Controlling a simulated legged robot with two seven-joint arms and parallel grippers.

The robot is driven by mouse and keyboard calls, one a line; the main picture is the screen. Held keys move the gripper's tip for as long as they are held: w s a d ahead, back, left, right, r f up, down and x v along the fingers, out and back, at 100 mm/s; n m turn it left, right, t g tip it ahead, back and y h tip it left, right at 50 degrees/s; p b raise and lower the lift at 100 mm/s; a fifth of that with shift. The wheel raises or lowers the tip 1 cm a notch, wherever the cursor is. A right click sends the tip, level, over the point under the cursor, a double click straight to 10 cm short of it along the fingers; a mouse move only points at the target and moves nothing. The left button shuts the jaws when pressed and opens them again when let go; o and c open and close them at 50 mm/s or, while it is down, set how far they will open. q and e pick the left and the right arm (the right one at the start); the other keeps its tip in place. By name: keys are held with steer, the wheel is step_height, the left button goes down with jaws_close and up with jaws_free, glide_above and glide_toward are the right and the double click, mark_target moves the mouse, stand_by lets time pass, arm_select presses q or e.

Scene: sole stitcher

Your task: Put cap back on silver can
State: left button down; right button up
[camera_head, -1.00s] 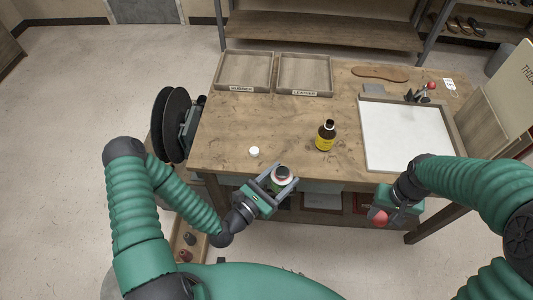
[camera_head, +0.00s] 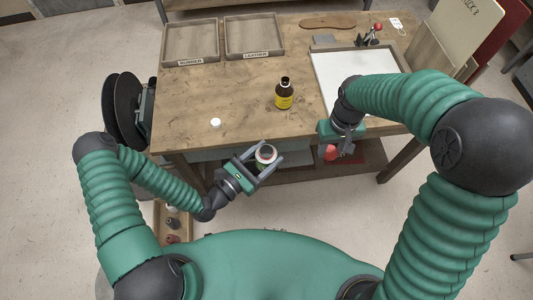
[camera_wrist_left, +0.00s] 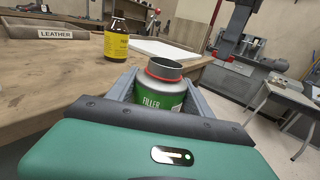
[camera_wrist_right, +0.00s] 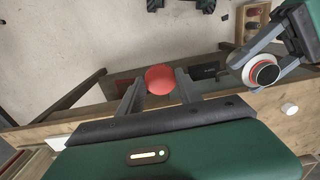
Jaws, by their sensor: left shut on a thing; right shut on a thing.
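The silver can (camera_head: 266,153) has a green FILLER label and a red ring around its dark open neck. It also shows upright in the left wrist view (camera_wrist_left: 164,92), between the fingers of my left gripper (camera_head: 268,158), which is shut on it in front of the table. My right gripper (camera_head: 338,152) is shut on a round red cap (camera_wrist_right: 160,79), right of the can and apart from it. In the head view the red cap (camera_head: 331,153) is partly hidden by the gripper. The can also shows in the right wrist view (camera_wrist_right: 262,73), at the right.
A brown bottle with a yellow label (camera_head: 284,93) stands open on the table (camera_head: 215,95). A small white cap (camera_head: 215,122) lies near the front edge. Two trays (camera_head: 190,42) are at the back, and a white panel (camera_head: 355,75) lies at the right. Black reels (camera_head: 122,110) stand left.

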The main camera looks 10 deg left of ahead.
steer(key=a+r+n, duration=0.2)
steer(key=a+n, duration=0.2)
steer(key=a, duration=0.5)
steer(key=a+r+n, duration=0.3)
steer(key=a+n, duration=0.1)
steer(key=a, duration=0.5)
steer(key=shift+s+a+r, duration=0.25)
steer(key=shift+s+r, duration=0.05)
steer(key=shift+r, duration=0.05)
steer(key=shift+f, duration=0.15)
steer(key=shift+f, duration=1.9)
steer(key=shift+s+r, duration=0.1)
steer(key=shift+r, duration=0.05)
steer(key=shift+f, duration=0.9)
